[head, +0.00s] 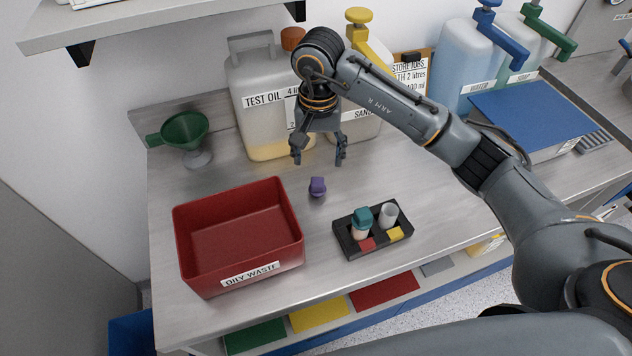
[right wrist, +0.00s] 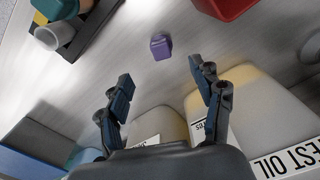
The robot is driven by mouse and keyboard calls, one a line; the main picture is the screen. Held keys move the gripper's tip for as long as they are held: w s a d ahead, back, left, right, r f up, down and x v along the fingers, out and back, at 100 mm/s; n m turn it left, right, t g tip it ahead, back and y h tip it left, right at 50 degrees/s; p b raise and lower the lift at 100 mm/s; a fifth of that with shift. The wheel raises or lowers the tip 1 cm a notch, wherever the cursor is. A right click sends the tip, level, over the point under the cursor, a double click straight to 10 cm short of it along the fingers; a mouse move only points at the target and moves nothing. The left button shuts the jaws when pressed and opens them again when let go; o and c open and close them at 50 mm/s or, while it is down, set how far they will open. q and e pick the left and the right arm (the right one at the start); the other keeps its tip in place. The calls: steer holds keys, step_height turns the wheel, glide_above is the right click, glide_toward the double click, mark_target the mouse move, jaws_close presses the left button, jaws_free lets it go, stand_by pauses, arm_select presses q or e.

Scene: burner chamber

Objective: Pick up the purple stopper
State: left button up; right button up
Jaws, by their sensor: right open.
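The purple stopper (head: 317,187) stands alone on the grey bench, just right of the red bin. It also shows in the right wrist view (right wrist: 160,46), near the top middle, beyond the fingertips and apart from them. My right gripper (head: 319,160) is open and empty, above the bench and behind the stopper in the head view. Its two spread fingers show in the right wrist view (right wrist: 160,78). My left gripper is not in view.
The red oily waste bin (head: 240,270) is left of the stopper. A black tray (head: 347,247) with a teal-capped jar and a clear cup is at right. The test oil jug (head: 250,95) stands behind, with a green funnel (head: 182,131) at left. Bench between them is clear.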

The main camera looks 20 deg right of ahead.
glide_above(317, 181)
step_height(317, 181, down, 4)
steer(key=shift+s+d+f+p, duration=0.15)
steer(key=shift+p, duration=0.3)
steer(key=shift+f+p, duration=0.25)
steer(key=shift+p, duration=0.05)
step_height(317, 181, down, 4)
steer(key=shift+f+p, duration=0.2)
steer(key=shift+p, duration=0.95)
steer(key=shift+f, duration=0.2)
steer(key=c, duration=0.9)
